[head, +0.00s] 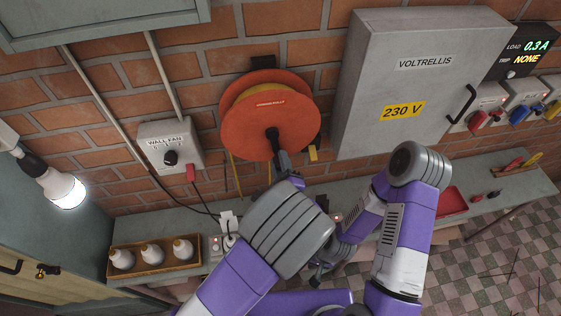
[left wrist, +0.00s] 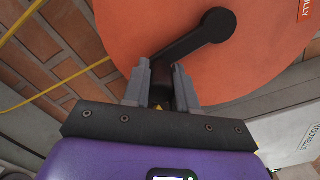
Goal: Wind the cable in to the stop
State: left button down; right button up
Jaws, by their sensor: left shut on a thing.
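The orange cable reel (head: 240,130) hangs on the brick wall, with a yellow rim showing behind its front disc. Its black crank (head: 271,133) points down from the hub; the crank arm also shows in the left wrist view (left wrist: 190,38). My left gripper (head: 283,163) is at the crank's outer end. In the left wrist view its fingers (left wrist: 160,80) are shut on the crank handle, which they partly hide. Yellow cable (head: 236,175) hangs below the reel, and a small yellow piece (head: 313,153) shows at its lower right. My right gripper (head: 318,272) is low, its fingers unclear.
A grey 230 V cabinet (head: 375,75) stands close right of the reel. A wall fan switch box (head: 165,155) is at the left. A bench below holds a tray of bulbs (head: 150,268) and a red tray (head: 452,203). A lit lamp (head: 65,190) juts in at left.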

pick_arm(q)
jog(key=c, duration=0.9)
grip_release()
jog(key=shift+s+d+b, duration=0.15)
jog(key=shift+s+b, duration=0.05)
jog(key=shift+s, duration=1.05)
jog(key=shift+s+d+b, duration=0.2)
jog(key=shift+s, duration=1.1)
jog(key=shift+s+d+b, duration=0.15)
jog(key=shift+s+b, duration=0.05)
jog(key=shift+s, duration=1.05)
